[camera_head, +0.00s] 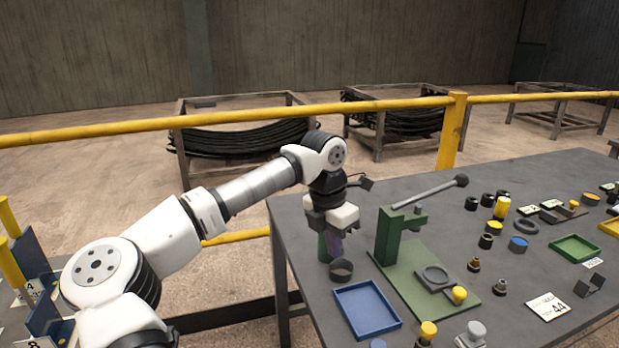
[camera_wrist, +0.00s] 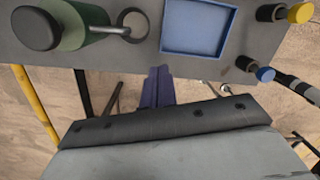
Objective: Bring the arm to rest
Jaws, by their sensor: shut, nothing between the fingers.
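My arm reaches from the lower left to the left end of the grey table (camera_head: 300,220).
A blue tray (camera_head: 367,308) and a green lever press (camera_head: 388,238) stand close to my gripper. Several small parts, cards and a green tray (camera_head: 575,248) fill the table's right side. A yellow rail (camera_head: 390,104) runs behind the table, with racks beyond.

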